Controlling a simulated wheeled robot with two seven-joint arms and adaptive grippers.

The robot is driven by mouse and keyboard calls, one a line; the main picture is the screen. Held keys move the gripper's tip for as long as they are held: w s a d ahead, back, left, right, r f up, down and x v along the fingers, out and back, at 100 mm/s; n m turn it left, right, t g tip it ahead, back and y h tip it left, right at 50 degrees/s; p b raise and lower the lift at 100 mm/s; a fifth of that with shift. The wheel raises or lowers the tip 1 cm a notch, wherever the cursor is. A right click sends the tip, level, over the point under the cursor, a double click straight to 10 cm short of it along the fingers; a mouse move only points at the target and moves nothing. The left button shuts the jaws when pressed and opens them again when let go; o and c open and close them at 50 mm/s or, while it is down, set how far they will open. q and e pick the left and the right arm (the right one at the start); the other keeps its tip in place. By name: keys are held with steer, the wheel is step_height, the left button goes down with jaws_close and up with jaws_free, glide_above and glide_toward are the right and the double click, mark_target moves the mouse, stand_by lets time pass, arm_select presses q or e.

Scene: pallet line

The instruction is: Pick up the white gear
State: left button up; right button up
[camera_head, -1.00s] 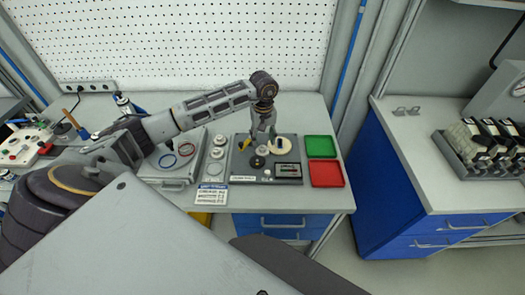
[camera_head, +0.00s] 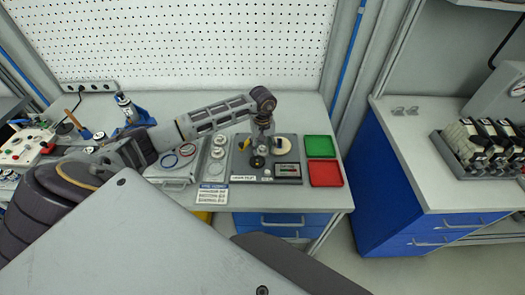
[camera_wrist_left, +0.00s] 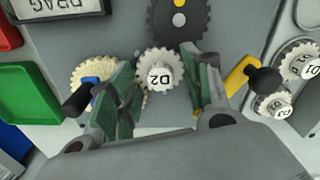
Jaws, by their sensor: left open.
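A white toothed gear marked D2 (camera_wrist_left: 160,70) sits on the grey board between the two fingers of my left gripper (camera_wrist_left: 166,88) in the left wrist view. The fingers are open on either side of it, and I cannot tell whether they touch it. In the head view my left gripper (camera_head: 261,138) points down over the board and largely hides this gear. A cream gear (camera_wrist_left: 90,72) lies beside it, partly behind one finger; it also shows in the head view (camera_head: 284,146). My right gripper is not in view.
The grey board (camera_head: 240,172) also carries a dark gear (camera_wrist_left: 180,18) and a yellow-handled part (camera_wrist_left: 242,75). A green tray (camera_head: 320,146) and a red tray (camera_head: 326,174) stand to its right.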

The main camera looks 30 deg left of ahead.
mark_target(262, 147)
arm_select(q)
jaws_close()
steer(key=shift+r, duration=0.1)
step_height(262, 147, up, 8)
steer(key=shift+f+b, duration=0.1)
steer(key=shift+b, duration=0.8)
steer(key=shift+r, duration=1.05)
